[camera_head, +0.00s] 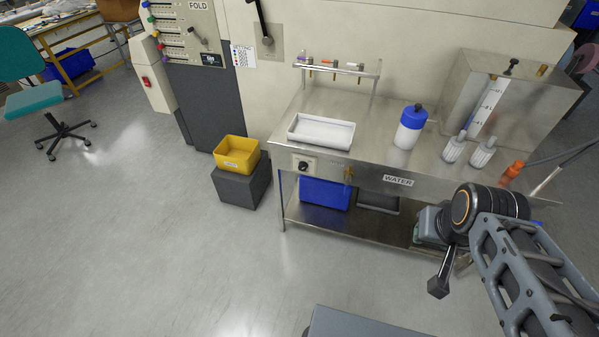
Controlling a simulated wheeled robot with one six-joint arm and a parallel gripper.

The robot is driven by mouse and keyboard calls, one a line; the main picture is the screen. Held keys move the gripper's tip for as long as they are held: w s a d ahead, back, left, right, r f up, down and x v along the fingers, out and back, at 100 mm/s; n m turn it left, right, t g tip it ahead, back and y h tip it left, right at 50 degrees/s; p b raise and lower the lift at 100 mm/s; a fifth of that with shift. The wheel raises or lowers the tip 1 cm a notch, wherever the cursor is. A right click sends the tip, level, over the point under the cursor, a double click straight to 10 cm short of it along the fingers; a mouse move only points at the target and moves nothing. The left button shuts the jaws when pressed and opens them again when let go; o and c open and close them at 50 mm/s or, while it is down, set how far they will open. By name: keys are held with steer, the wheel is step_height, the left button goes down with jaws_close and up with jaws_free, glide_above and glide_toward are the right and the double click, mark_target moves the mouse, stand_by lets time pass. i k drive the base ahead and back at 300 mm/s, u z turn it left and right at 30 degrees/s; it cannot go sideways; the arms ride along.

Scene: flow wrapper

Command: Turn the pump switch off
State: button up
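A pale plate with a black rotary knob (303,166) is on the front of the steel bench (385,160), below a white tray. It looks like the pump switch, but its label is too small to read, and I cannot tell which way the knob is set. My gripper (438,289) appears to be the dark end part at lower right, pointing down in front of the bench. It is well to the right of the knob, apart from it, and touches nothing I can see. Its fingers are too small and dark to tell open from shut.
The white tray (321,131), a blue-capped bottle (410,128) and a steel tank (520,100) stand on the bench. A blue bin (325,193) is on the lower shelf. A yellow bin (237,153) sits left of the bench. The floor in front is clear.

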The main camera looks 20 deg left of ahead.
mark_target(302, 166)
steer(key=u, duration=0.5)
steer(key=k, duration=1.2)
steer(key=u, duration=1.2)
steer(key=i, duration=0.6)
steer(key=u, duration=0.6)
steer(key=i, duration=1.05)
steer(key=z, duration=0.4)
steer(key=i, duration=0.75)
steer(key=z, duration=1.2)
steer(key=i, duration=0.45)
steer(key=z, duration=0.45)
